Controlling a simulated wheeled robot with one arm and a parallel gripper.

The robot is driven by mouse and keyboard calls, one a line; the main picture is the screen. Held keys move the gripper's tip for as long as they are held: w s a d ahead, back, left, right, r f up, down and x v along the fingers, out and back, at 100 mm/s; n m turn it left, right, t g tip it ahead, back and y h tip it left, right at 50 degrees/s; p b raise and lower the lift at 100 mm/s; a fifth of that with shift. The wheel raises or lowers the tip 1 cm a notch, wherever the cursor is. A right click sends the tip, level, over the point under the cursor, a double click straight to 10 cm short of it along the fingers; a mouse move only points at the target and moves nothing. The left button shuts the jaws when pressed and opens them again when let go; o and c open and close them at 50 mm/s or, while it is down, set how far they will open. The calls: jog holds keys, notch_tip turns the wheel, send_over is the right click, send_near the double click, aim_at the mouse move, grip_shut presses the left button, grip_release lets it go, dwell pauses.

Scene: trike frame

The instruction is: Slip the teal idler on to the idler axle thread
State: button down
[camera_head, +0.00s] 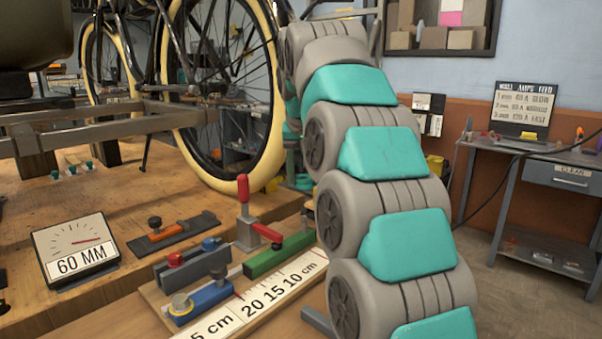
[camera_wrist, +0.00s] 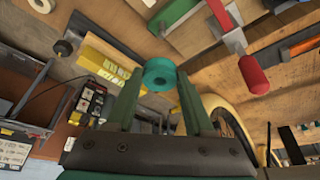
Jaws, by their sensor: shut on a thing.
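The teal idler (camera_wrist: 160,70), a small ring with a dark centre hole, shows in the wrist view. It sits at the tips of my gripper (camera_wrist: 160,80), between its two green fingers. My gripper is shut on it. In the head view my own arm crosses the right of centre, and I cannot make out the gripper or the idler there. I cannot pick out the idler axle thread in either view. Grey frame tubes (camera_head: 110,125) stand over the bench at the left of the head view.
The wooden bench (camera_head: 110,200) holds a 60 MM gauge (camera_head: 75,250), a red-handled clamp (camera_head: 250,215), blue and red blocks (camera_head: 195,265) and a centimetre ruler (camera_head: 255,305). A wheel with a cream tyre (camera_head: 225,180) stands behind. A grey side table (camera_head: 540,155) stands at the right.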

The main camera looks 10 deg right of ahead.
jog(key=shift+s, duration=0.1)
jog(key=shift+f, duration=0.15)
jog(key=b, duration=0.4)
send_over(304, 223)
jog(key=shift+f, duration=2.75)
jog(key=shift+s+f+b, duration=0.1)
jog(key=shift+f+b, duration=1.05)
jog(key=shift+f, duration=1.55)
jog(key=shift+c, duration=1)
grip_release()
jog(key=v, duration=0.7)
jog(key=shift+s+r, duration=0.2)
jog(key=shift+r, duration=0.15)
